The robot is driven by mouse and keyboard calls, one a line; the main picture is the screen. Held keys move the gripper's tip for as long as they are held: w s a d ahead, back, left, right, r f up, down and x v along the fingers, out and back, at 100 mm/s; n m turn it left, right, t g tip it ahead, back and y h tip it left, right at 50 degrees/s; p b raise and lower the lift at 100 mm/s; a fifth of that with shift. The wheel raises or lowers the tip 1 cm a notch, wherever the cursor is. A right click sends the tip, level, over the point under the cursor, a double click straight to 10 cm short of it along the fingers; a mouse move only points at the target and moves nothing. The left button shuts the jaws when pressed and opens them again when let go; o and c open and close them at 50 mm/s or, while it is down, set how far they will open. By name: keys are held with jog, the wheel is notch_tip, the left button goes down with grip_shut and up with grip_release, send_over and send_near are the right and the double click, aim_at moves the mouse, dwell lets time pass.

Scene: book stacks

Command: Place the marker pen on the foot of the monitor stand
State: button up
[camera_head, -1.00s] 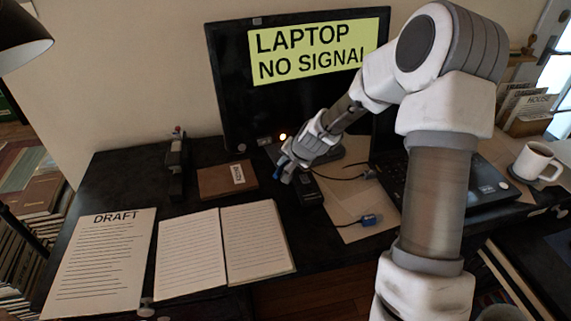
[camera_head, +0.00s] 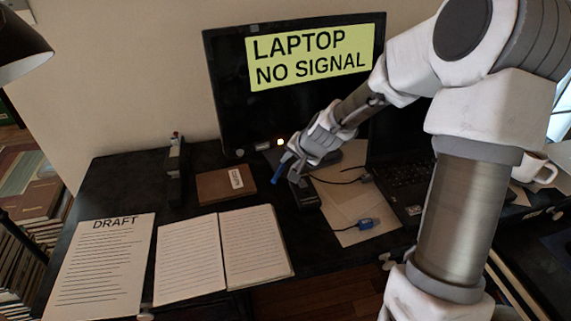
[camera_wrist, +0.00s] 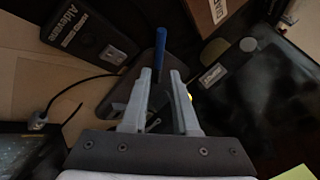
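The blue marker pen (camera_head: 276,174) shows at the tip of my gripper (camera_head: 288,168) in the head view, slanting down to the left. In the wrist view the pen (camera_wrist: 160,45) lies between the two fingers of my gripper (camera_wrist: 162,75), its blue end reaching past the fingertips. It lies close to the left finger, with a narrow gap showing on the right. I cannot tell whether the fingers grip it. The dark grey foot of the monitor stand (camera_wrist: 122,98) is behind the pen and fingers in the wrist view. I cannot tell whether the pen touches it.
The monitor (camera_head: 230,100) stands behind. An open notebook (camera_head: 225,250) lies in front. A laptop (camera_head: 405,180) and mug (camera_head: 535,168) are at the right.

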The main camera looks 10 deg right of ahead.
jog(key=shift+p+v, duration=0.3)
jog(key=shift+v, duration=2.15)
